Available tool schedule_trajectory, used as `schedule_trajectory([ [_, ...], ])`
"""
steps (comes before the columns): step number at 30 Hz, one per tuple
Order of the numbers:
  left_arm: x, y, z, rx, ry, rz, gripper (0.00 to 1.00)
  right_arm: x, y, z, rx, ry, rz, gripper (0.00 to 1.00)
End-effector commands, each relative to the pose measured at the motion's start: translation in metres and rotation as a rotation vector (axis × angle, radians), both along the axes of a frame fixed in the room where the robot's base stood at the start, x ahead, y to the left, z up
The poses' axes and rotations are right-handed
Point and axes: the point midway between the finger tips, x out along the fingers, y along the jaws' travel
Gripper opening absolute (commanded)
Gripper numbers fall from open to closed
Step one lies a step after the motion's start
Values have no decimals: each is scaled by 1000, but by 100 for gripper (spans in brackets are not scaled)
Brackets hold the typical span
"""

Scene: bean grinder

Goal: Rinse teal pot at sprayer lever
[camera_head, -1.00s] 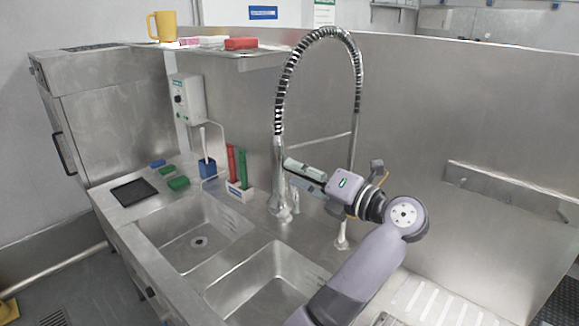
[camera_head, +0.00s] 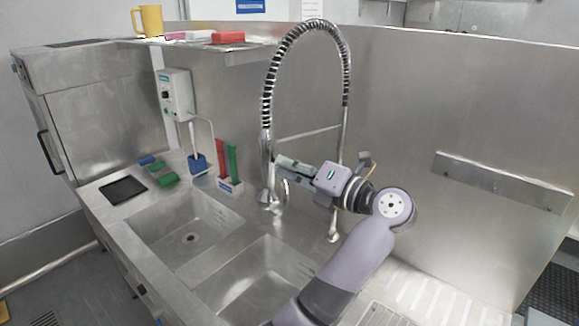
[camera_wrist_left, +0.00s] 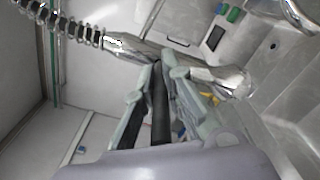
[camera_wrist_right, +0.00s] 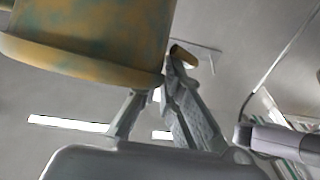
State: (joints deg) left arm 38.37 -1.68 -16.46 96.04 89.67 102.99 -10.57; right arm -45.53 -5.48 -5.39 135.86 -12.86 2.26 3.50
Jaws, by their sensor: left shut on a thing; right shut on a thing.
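My left gripper (camera_head: 292,170) is at the tap in the head view, beside the upright sprayer pipe. In the left wrist view its fingers (camera_wrist_left: 160,100) are shut on the black sprayer lever (camera_wrist_left: 161,108), below the chrome spray head (camera_wrist_left: 222,80). In the right wrist view the pot (camera_wrist_right: 95,35) fills the upper left, teal with brown-yellow stains over much of it. My right gripper (camera_wrist_right: 160,100) is shut close beside the pot, with a brown handle end (camera_wrist_right: 183,55) showing beyond its fingers. The grip itself is partly hidden. The pot and right gripper are out of the head view.
Two sink basins (camera_head: 190,232) lie in front of the tap, with no pot visible in them. A spring hose (camera_head: 268,85) arches overhead. A holder with red and green items (camera_head: 230,186) stands left of the tap. A shelf (camera_head: 200,52) carries a yellow mug (camera_head: 148,20).

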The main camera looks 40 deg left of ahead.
Motion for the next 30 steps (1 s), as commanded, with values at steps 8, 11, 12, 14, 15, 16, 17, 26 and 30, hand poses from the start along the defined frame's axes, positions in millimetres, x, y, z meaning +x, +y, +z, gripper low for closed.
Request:
schedule_trajectory([
  [8, 0, 0, -1, -2, 1, -1, 0, 0, 0, 2, -1, -5, 0, 0],
  [11, 0, 0, -1, -2, 1, -1, 0, 0, 0, 2, -1, -5, 0, 0],
  [12, 0, 0, -1, -2, 2, -1, 0, 0, 0, 2, -1, -5, 0, 0],
  [14, 0, 0, -2, 0, 2, -1, 0, 0, 0, 0, -1, -5, 0, 0],
  [15, 1, 0, -4, 5, 2, -2, 0, 0, 0, -3, -1, -5, 0, 0],
  [16, 1, -1, -5, 11, 0, -2, 0, 0, 0, -6, -1, -4, 0, 0],
  [17, 1, -1, -7, 20, -1, -2, 0, 0, 0, -10, -1, -4, 0, 0],
  [26, 0, 0, -11, 133, -9, -2, 0, 0, 0, -43, -1, -5, 0, 0],
  [30, 1, 0, -8, 147, -8, -3, 0, 0, 0, -43, -1, -5, 0, 0],
])
